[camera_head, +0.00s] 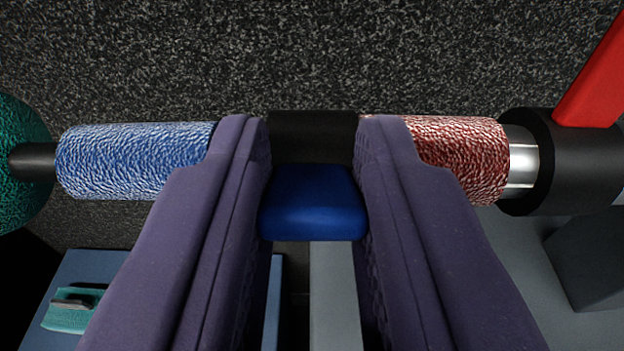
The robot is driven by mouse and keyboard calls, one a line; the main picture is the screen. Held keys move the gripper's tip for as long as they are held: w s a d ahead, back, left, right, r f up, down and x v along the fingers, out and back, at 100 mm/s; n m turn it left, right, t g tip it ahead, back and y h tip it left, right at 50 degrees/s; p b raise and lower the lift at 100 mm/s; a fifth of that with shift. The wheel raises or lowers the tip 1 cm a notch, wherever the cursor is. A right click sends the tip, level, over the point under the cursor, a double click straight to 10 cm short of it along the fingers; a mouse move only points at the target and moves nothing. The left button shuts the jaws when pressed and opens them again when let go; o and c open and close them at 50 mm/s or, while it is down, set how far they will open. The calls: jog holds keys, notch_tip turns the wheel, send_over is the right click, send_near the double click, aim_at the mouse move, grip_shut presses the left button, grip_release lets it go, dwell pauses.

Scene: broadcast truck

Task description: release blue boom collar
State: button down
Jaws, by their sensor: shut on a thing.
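A horizontal boom crosses the view, with a blue textured sleeve (135,160) on the left and a red textured sleeve (475,160) on the right. Between them sits a black collar (312,137) with a smooth blue lever (312,203) on its near side. My gripper (313,165) has two purple fingers, one on each side of the blue lever, and is shut on it. The fingertips overlap the inner ends of both sleeves and hide the collar's sides.
At the right, a second black collar (560,165) with a red lever (597,75) sits by a bare silver section. A green rounded piece (22,190) ends the boom at left. Below are a blue tray (95,268) holding a teal object (72,312) and a grey block (590,260).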

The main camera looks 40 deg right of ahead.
jog(key=shift+s+a+f+t+h+b, duration=0.15)
jog(key=shift+f+t+h+b, duration=0.35)
jog(key=shift+t+b, duration=0.15)
jog(key=c, duration=0.9)
grip_release()
jog(key=shift+r, duration=0.1)
jog(key=p+v, duration=0.1)
jog(key=v, duration=0.6)
jog(key=shift+s+a+p, duration=0.25)
jog(key=shift+s+p, duration=0.05)
jog(key=shift+p, duration=0.05)
